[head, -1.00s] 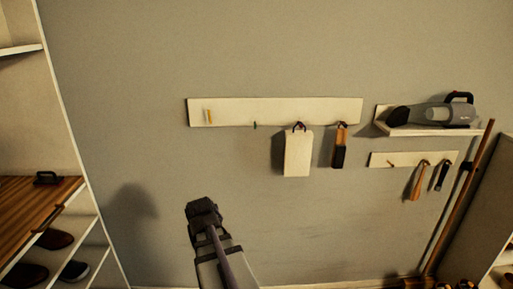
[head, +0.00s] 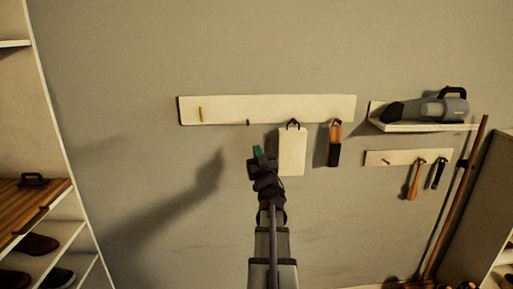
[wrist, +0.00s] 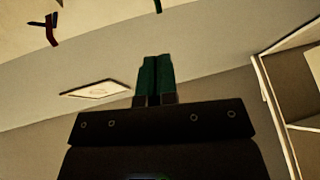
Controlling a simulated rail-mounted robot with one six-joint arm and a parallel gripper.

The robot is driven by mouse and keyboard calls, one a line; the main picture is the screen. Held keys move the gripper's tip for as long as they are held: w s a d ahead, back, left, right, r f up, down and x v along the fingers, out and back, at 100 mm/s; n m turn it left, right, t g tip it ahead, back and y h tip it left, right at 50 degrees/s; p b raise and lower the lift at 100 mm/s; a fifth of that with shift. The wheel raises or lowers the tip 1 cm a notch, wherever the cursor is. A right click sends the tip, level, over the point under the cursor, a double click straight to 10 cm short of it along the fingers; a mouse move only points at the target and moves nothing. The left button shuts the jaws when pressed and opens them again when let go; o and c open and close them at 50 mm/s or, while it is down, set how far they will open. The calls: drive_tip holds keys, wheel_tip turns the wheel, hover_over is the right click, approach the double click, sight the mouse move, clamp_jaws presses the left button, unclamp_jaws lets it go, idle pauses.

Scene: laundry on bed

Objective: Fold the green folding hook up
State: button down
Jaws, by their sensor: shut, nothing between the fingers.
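The green folding hook (head: 248,122) is a tiny dark green piece at the lower edge of the long pale rack board on the wall. It appears to hang down. In the wrist view, the green hook (wrist: 158,6) shows at the top edge, partly cut off. My gripper (head: 257,150) is below the hook and slightly to its right in the head view, with a gap between them. In the wrist view, the teal fingers of my gripper (wrist: 155,62) are together and empty, pointing up toward the hook.
The long board (head: 225,108) also bears a yellow hook (head: 201,114), a hanging white board (head: 292,152) close right of my gripper, and a brush (head: 335,143). A vacuum (head: 430,107) sits on a shelf at right. The wall left of my gripper is free.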

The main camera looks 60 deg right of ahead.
sight(248, 123)
drive_tip(key=p+x, duration=0.4)
drive_tip(key=x, duration=0.7)
drive_tip(key=shift+a+r+p, duration=0.1)
drive_tip(key=shift+p, duration=0.3)
